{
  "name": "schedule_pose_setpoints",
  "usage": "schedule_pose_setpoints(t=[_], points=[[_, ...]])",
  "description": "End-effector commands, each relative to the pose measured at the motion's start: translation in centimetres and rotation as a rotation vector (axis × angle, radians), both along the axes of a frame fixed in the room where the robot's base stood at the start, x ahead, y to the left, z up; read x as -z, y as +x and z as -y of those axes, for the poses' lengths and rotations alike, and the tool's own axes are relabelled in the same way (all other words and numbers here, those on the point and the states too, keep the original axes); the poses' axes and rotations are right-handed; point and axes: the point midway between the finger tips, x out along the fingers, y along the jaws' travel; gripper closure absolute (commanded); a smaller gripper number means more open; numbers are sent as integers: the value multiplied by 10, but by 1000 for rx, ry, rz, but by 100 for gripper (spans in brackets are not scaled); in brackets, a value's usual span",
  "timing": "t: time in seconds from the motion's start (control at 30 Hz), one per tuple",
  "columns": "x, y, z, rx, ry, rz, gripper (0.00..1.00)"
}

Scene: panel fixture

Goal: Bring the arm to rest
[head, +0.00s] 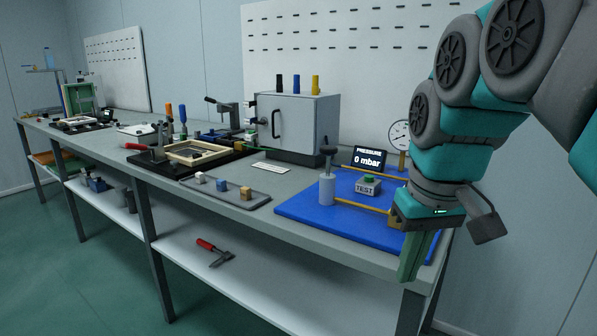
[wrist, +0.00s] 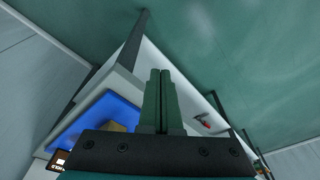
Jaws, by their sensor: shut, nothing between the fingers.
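My arm (head: 455,150) comes in from the upper right of the head view and hangs bent over the right end of the workbench. My gripper (head: 414,262) points down at the front right corner of the blue mat, in front of the bench edge. In the wrist view my gripper (wrist: 161,78) shows its two green fingers side by side, touching, with nothing between them.
The workbench (head: 225,212) runs to the far left. A grey cabinet (head: 298,120) stands at its back. A tray (head: 219,194) holds three small blocks. A hammer (head: 212,250) lies on the lower shelf. Green floor (head: 95,270) in front is free.

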Motion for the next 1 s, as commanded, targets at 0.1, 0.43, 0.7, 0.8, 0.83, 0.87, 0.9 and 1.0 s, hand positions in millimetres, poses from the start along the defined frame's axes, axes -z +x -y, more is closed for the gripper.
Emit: schedule_pose_setpoints(t=[0.1,0.43,0.7,0.8,0.83,0.87,0.9,1.0], points=[[42,-23,-3,19,-6,-59,100],[156,-99,-6,83,-28,-212,100],[221,-160,-5,128,-42,-303,100],[231,-171,-4,137,-45,-316,100],[233,-172,-4,139,-45,-317,100],[234,-173,-4,140,-45,-318,100],[235,-174,-4,141,-45,-319,100],[235,-174,-4,141,-45,-319,100]])
